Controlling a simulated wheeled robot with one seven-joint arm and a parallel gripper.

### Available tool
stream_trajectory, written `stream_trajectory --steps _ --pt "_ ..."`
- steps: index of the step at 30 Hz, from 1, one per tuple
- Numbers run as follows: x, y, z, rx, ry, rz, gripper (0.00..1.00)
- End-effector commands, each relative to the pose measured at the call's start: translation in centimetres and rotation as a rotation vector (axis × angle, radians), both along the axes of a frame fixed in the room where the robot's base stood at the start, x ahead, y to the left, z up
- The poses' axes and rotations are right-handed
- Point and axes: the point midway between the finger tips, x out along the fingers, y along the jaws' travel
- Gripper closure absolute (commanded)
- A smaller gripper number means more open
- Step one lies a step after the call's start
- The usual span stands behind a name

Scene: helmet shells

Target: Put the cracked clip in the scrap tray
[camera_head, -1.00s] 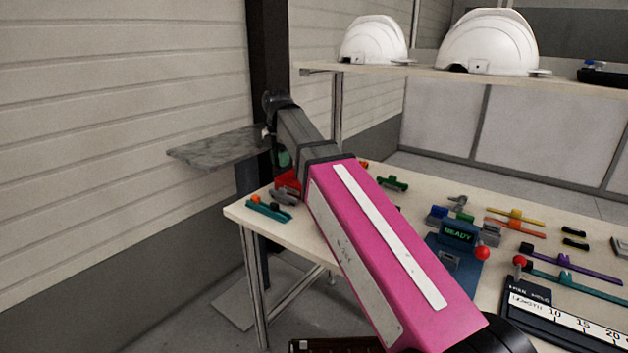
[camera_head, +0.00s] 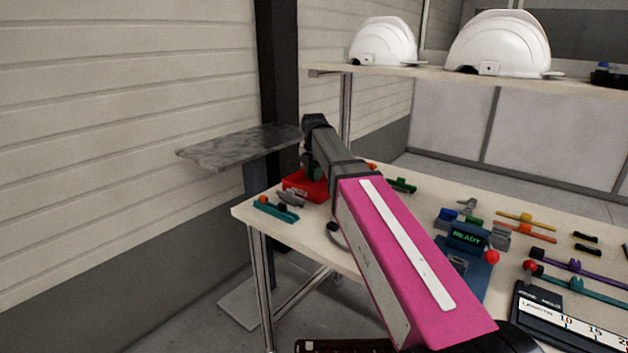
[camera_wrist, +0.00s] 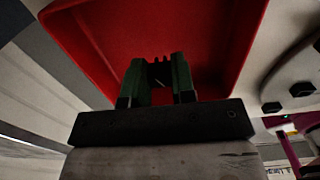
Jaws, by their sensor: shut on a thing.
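The red tray (camera_head: 294,190) stands near the far left end of the table, partly hidden by my arm. In the wrist view the red tray (camera_wrist: 228,40) fills the space beyond my fingers, and its visible floor looks bare. My gripper (camera_wrist: 160,72), with dark green fingers, is over the tray, pointing into it. It is shut on a small dark clip (camera_wrist: 158,73), which is mostly hidden between the fingers. I cannot make out a crack in it. In the head view my gripper (camera_head: 311,166) is mostly hidden behind my wrist.
A teal clip (camera_head: 275,209) with an orange part lies left of the tray near the table edge. A green clip (camera_head: 402,186) lies right of it. A blue READY fixture (camera_head: 466,240) stands mid-table. A grey ledge (camera_head: 235,148) projects behind. White helmets (camera_head: 505,45) sit on the shelf.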

Motion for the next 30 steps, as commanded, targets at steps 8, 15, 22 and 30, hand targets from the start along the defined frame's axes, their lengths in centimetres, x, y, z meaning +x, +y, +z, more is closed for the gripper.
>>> stream_trajectory --steps 8,15,22,30 --pt "0.0 0.0 -2.3 0.0 0.0 0.0 1.0" --pt "0.0 0.0 -2.5 0.0 0.0 0.0 1.0" --pt "0.0 0.0 -2.5 0.0 0.0 0.0 0.5" --pt "0.0 0.0 -2.2 0.0 0.0 0.0 0.5"
